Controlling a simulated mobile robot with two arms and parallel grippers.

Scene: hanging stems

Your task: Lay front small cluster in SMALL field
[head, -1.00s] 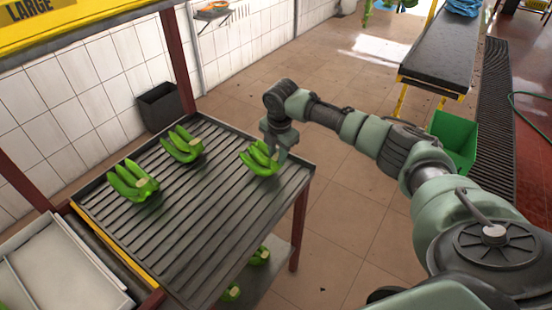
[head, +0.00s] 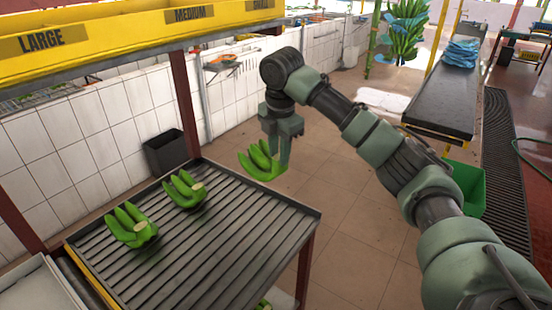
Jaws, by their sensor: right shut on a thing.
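My right gripper (head: 279,155) is shut on a small green banana cluster (head: 259,163). Two other green clusters stay on the table: one at the left front (head: 130,228) and one near the back edge (head: 184,190). The yellow shelf (head: 130,40) at the top left carries LARGE and MEDIUM labels and a third label at its right end, partly cut off by the picture's top edge. My left gripper is not in view.
A dark bin (head: 166,152) stands against the white tiled wall. A red post (head: 184,100) rises behind the table. A green crate (head: 466,186) and a dark conveyor (head: 440,90) with blue bags (head: 461,52) are at the right. A banana bunch (head: 405,30) hangs at the back.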

